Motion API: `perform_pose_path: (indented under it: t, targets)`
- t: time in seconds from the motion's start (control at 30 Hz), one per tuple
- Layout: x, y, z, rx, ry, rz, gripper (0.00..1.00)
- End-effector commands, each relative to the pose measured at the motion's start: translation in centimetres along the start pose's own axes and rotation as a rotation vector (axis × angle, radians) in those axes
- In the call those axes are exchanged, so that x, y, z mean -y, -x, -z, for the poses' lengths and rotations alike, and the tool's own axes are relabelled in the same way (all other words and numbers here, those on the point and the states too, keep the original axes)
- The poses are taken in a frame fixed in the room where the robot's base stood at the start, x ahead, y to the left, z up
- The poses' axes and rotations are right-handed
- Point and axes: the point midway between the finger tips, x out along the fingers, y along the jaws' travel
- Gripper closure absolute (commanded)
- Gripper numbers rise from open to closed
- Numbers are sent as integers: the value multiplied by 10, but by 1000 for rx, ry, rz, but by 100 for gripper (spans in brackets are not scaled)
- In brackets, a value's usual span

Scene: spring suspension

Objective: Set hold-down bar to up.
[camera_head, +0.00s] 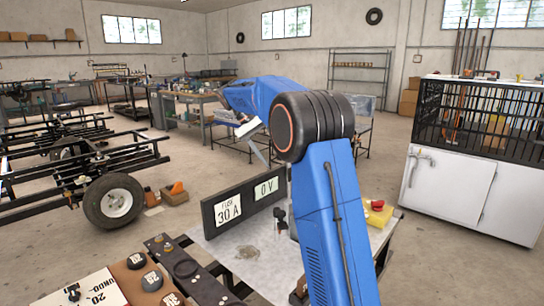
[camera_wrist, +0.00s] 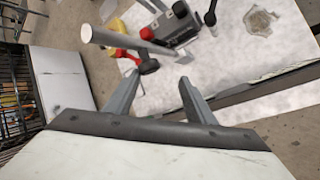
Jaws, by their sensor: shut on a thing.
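In the wrist view my gripper (camera_wrist: 160,78) shows two grey fingers pointing to a clamp (camera_wrist: 172,24) on a pale worktop (camera_wrist: 232,52). The fingers stand apart, with a black knob (camera_wrist: 148,65) between or just beyond their tips. I take it as the end of the hold-down bar and the thing gripped; the contact is not clear. A pale round bar (camera_wrist: 125,42) slants beside the clamp. In the head view a small black part of the clamp (camera_head: 280,214) shows beside my blue arm, which hides much of the bench.
A black-framed panel (camera_head: 242,202) reading 30 A and 0 V stands on the bench. A yellow box with a red button (camera_head: 376,208) sits right of my arm. A white cabinet with a mesh top (camera_head: 455,185) stands at right, a wheeled frame (camera_head: 110,200) at left.

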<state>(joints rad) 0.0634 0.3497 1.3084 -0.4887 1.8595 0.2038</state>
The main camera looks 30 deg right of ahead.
Motion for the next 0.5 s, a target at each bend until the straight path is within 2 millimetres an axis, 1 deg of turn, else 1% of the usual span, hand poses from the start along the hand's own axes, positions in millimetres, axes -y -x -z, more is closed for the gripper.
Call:
perform_pose_path:
  t: [0.17, 0.3, 0.5]
  targets:
    - [2, 22, -1, -4, 1, 2, 58]
    - [2, 43, 1, -5, 1, 2, 58]
    - [2, 66, 1, -5, 2, 1, 58]
